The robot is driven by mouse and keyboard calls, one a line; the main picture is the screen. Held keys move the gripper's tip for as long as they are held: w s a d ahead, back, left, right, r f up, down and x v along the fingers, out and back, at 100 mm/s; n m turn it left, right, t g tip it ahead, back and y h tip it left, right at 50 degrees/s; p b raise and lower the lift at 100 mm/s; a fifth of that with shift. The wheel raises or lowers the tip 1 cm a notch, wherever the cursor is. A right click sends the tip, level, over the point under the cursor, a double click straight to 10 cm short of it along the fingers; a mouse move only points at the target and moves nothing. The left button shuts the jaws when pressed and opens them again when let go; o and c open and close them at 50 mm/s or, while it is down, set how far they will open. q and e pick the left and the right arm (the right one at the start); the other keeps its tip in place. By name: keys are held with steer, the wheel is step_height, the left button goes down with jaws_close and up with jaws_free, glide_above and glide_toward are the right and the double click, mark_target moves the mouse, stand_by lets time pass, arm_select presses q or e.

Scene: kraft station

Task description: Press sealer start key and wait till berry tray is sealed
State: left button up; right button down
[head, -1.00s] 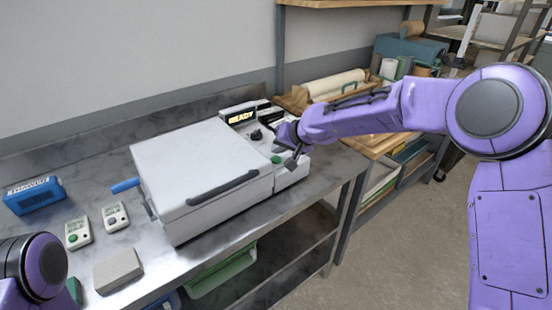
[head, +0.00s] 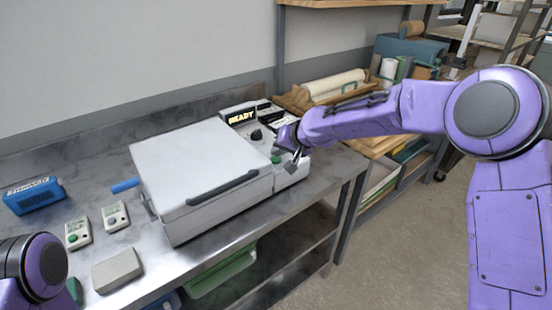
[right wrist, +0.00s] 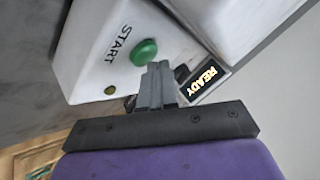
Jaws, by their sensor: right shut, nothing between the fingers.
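The white sealer (head: 200,165) stands on the steel bench with its lid shut. Its display (head: 241,116) reads READY, also in the right wrist view (right wrist: 203,79). The round green start key (head: 276,160) is on the sealer's right-hand front part; in the right wrist view it (right wrist: 144,50) sits beside the word START. My right gripper (head: 291,164) is shut and empty, its fingertips (right wrist: 158,70) close beside the key; I cannot tell whether they touch it. No berry tray shows. My left arm shows at the lower left, but its gripper is out of view.
A blue box (head: 34,195), two small devices with buttons (head: 77,235) (head: 115,217) and a grey block (head: 117,270) lie left of the sealer. A blue handle (head: 125,185) sticks out at the sealer's left. A shelf with paper rolls (head: 335,85) stands behind my right arm.

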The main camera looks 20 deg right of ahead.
mark_target(279, 159)
steer(key=shift+f, duration=0.45)
stand_by(0.5)
steer(key=shift+r+p, duration=0.9)
step_height(279, 159, up, 5)
steer(key=p, duration=0.5)
steer(key=shift+r, duration=0.1)
stand_by(0.5)
